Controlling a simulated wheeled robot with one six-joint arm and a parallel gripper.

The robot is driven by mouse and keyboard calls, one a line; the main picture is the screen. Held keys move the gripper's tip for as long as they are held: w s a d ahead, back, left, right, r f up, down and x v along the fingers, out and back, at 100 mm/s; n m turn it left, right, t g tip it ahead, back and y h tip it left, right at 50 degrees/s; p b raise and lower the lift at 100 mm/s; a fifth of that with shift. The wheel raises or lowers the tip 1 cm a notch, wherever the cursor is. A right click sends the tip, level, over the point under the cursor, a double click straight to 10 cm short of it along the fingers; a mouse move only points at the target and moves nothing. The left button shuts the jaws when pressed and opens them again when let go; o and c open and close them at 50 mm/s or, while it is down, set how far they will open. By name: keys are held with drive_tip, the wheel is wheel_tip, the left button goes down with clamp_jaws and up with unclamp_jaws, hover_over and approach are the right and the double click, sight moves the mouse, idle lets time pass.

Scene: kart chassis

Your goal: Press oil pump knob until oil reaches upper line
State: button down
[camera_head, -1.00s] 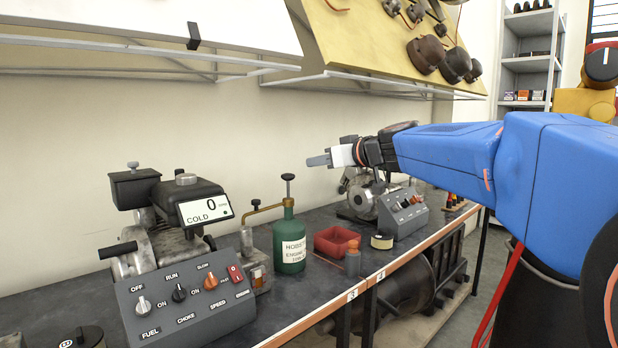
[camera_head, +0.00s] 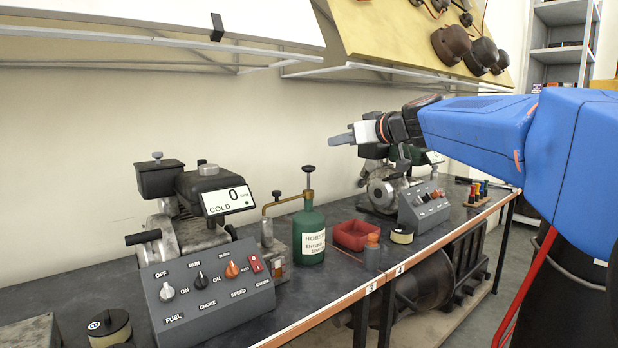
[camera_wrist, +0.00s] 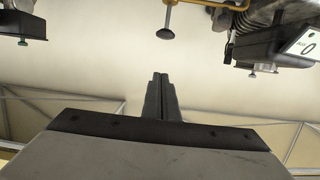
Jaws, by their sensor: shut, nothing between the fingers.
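The green oil can (camera_head: 309,238) stands on the bench, labelled engine oil, with a brass spout bending left. Its dark round pump knob (camera_head: 308,169) stands raised on a thin rod; the knob also shows upside down in the wrist view (camera_wrist: 166,34). The spout ends over a small sight glass (camera_head: 275,262) with amber liquid, beside the left engine; its lines are too small to read. My gripper (camera_head: 341,139) is shut and empty, above and to the right of the knob, pointing left. Its closed fingers show in the wrist view (camera_wrist: 160,88), apart from the knob.
A control panel (camera_head: 210,291) and engine with a display reading 0 and COLD stand at left. A wall shelf (camera_head: 150,40) hangs above.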

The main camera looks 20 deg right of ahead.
hover_over(308, 178)
drive_tip(key=s+d, duration=0.2)
wheel_tip(308, 178, down, 5)
drive_tip(key=shift+a+f, duration=0.25)
drive_tip(key=shift+f, duration=0.45)
drive_tip(key=shift+f, duration=1.9)
